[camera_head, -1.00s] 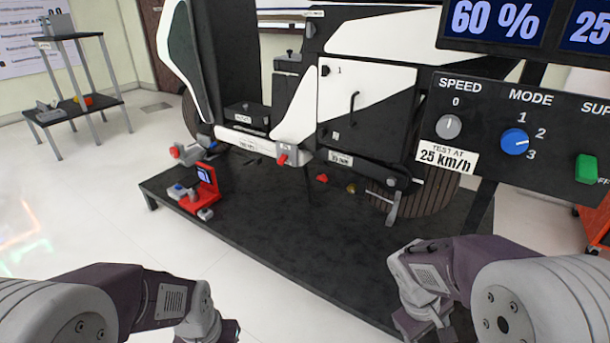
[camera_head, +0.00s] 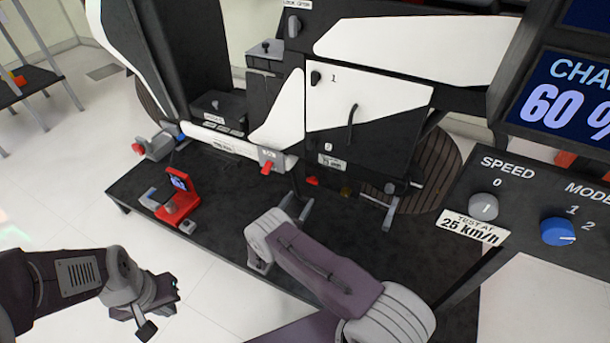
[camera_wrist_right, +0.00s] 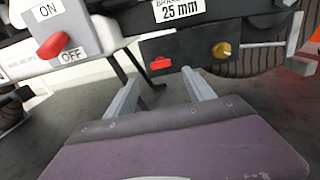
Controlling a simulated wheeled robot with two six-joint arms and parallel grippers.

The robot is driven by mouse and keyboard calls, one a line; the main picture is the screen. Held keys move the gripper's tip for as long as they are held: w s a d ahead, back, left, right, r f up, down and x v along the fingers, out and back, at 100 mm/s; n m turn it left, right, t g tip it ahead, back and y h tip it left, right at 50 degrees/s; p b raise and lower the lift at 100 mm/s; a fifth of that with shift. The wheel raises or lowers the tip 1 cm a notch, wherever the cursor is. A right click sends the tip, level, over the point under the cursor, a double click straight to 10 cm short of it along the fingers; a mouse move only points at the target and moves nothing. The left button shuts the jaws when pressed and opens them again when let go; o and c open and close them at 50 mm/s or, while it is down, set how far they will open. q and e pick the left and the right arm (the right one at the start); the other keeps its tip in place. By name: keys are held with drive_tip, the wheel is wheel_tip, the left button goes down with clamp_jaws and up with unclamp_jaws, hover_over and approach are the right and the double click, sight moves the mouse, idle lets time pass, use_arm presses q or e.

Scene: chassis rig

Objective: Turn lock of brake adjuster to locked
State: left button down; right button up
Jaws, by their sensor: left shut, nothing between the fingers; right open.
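The brake adjuster is on the machine's lower side, below a label reading 25 mm (camera_wrist_right: 180,11). Its small red lock (camera_wrist_right: 160,63) looks roughly level in the right wrist view, with a brass knob (camera_wrist_right: 221,50) to its right. In the head view the red lock (camera_head: 312,181) and the brass knob (camera_head: 346,190) are small. My right gripper (camera_wrist_right: 163,80) is open and empty, its fingertips short of the red lock, which appears between them. It also shows in the head view (camera_head: 297,203), just below the lock. My left gripper (camera_head: 158,308) is shut and empty, at the lower left.
A red ON/OFF lever (camera_wrist_right: 53,45) sits left of the adjuster. A red stand (camera_head: 178,200) is on the black platform (camera_head: 232,230) at left. A control panel (camera_head: 520,215) with knobs stands at right. A metal crank-like part (camera_head: 390,210) is right of the brass knob.

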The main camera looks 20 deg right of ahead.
sight(311, 183)
drive_tip(key=b+x, duration=0.5)
drive_tip(key=x, duration=0.4)
drive_tip(key=shift+d+f, duration=0.1)
clamp_jaws()
